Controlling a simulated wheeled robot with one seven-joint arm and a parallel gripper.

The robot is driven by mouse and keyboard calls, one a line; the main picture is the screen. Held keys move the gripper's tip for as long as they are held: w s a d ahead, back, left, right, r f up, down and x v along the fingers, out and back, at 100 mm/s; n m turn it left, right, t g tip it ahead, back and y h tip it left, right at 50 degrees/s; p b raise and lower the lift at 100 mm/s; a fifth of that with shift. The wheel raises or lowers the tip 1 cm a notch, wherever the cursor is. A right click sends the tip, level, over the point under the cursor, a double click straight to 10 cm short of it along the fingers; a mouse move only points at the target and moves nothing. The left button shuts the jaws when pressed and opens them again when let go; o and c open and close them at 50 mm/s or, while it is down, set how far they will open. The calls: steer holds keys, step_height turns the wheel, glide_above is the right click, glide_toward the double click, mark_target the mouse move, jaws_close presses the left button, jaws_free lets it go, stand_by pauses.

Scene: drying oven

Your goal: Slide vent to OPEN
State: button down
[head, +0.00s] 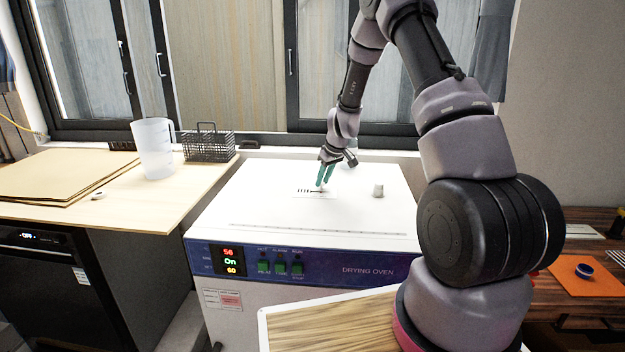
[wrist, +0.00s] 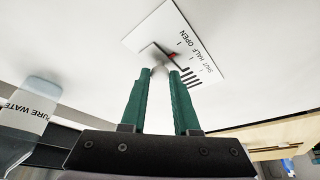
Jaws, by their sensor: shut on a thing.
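The vent plate (wrist: 165,28) is a white label on the oven top, marked SHUT, HALF and OPEN, with several black slits. It also shows small in the head view (head: 327,196). The grey vent knob (wrist: 161,67) stands on the plate between my green fingertips. A red mark (wrist: 173,55) shows beside the knob, on the side toward the words OPEN and HALF; I cannot tell exactly which line it meets. My gripper (wrist: 163,72) is shut on the knob from above, and in the head view my gripper (head: 321,184) reaches down to the plate. The fingers partly hide the slot.
The drying oven (head: 230,215) has a white top, mostly clear, with a small grey stub (head: 378,190) to the right of the vent. A clear jug (head: 153,150) and a wire basket (head: 208,145) stand on the left counter. The window is behind.

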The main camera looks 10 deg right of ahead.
steer(key=shift+s+d, duration=0.15)
steer(key=shift+d, duration=0.45)
steer(key=c, duration=0.7)
jaws_free()
steer(key=shift+d, duration=0.15)
steer(key=shift+o, duration=0.2)
steer(key=shift+r, duration=0.2)
steer(key=v, duration=1)
steer(key=shift+s+r, duration=0.2)
